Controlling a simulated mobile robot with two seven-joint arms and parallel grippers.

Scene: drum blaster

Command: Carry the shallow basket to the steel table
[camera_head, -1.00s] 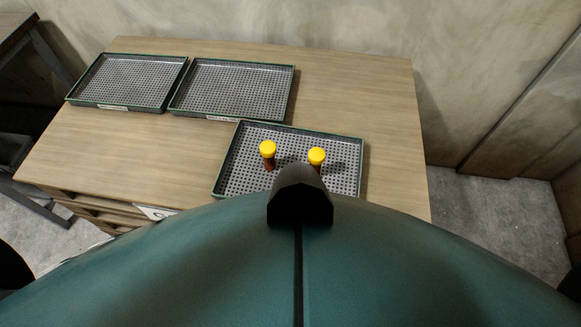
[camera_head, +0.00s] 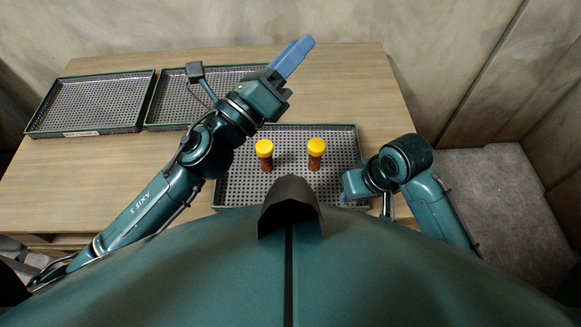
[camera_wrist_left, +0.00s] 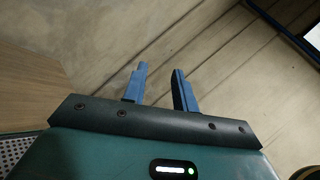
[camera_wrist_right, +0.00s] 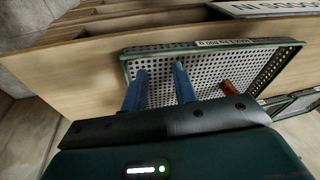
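A shallow basket (camera_head: 235,187), a perforated grey tray with a green rim, lies at the wooden table's near edge. Two brown bottles with yellow caps (camera_head: 264,148) (camera_head: 316,147) stand upright in it. My left gripper (camera_head: 293,57) is raised over the table beyond the basket, open and empty; its fingers show apart in the left wrist view (camera_wrist_left: 158,88). My right gripper (camera_head: 347,196) is low at the basket's near right corner. In the right wrist view (camera_wrist_right: 158,88) it is open, its fingers in front of the basket; I cannot tell whether they touch it. No steel table is recognisable.
Two similar empty trays (camera_head: 92,104) (camera_head: 168,104) lie at the table's back left, the second partly behind my left arm. The wooden table (camera_head: 345,85) is bare at the back right. A concrete wall (camera_head: 180,25) stands behind, with grey floor (camera_head: 500,190) at right.

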